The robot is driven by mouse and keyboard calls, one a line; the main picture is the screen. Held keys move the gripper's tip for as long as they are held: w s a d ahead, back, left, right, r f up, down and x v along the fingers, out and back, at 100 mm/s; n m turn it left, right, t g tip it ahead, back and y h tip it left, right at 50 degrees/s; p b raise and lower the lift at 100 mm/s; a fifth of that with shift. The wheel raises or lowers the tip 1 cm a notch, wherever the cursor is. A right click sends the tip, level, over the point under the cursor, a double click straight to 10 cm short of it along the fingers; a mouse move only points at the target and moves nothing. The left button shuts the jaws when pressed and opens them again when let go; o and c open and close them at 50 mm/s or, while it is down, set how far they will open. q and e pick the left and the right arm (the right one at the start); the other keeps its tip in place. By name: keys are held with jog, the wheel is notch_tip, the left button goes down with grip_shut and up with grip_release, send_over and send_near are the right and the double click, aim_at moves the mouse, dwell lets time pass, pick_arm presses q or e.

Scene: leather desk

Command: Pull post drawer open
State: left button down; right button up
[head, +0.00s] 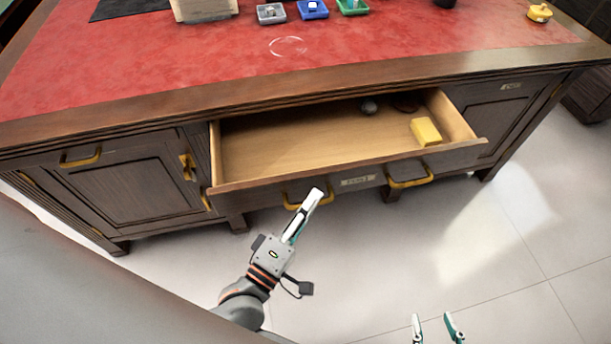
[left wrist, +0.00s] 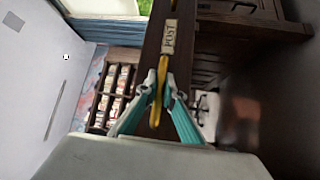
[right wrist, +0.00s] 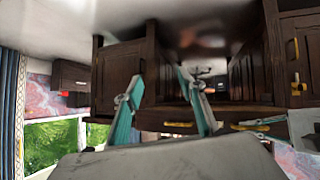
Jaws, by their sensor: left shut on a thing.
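The post drawer (head: 290,150) stands pulled out from the middle of the desk, so its pale wooden inside shows. Its front bears a label, which reads POST in the left wrist view (left wrist: 170,37). Two brass handles sit on the front, a left one (head: 293,203) and a right one (head: 408,182). My left gripper (head: 317,194) is shut on the left handle; the left wrist view shows the brass handle (left wrist: 158,92) between the fingertips. My right gripper (head: 434,318) is open and empty, low over the floor, away from the drawer.
Small coloured trays (head: 312,9) stand on the red desk top (head: 200,60). A cabinet door (head: 120,180) is left of the drawer. The floor (head: 390,250) in front is clear.

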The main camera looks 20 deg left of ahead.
pick_arm(q)
jog(key=s+d, duration=0.3)
jog(key=s, duration=0.2)
jog(key=shift+s+d+p, duration=0.25)
jog(key=shift+d+p, duration=0.05)
jog(key=shift+d, duration=0.05)
pick_arm(e)
jog(key=shift+s+d+f, duration=0.1)
jog(key=shift+s+f, duration=0.05)
jog(key=shift+s, duration=0.2)
jog(key=shift+w, duration=0.15)
pick_arm(q)
jog(key=c, duration=2.4)
grip_release()
pick_arm(e)
jog(key=shift+w+r, duration=0.25)
pick_arm(q)
jog(key=shift+s, duration=0.1)
pick_arm(e)
jog(key=shift+s, duration=0.1)
pick_arm(q)
jog(key=v, duration=1.1)
jog(key=shift+s+a+f, duration=0.1)
jog(key=shift+s+a, duration=0.05)
jog(key=shift+s, duration=0.2)
pick_arm(e)
jog(key=shift+s+f, duration=0.1)
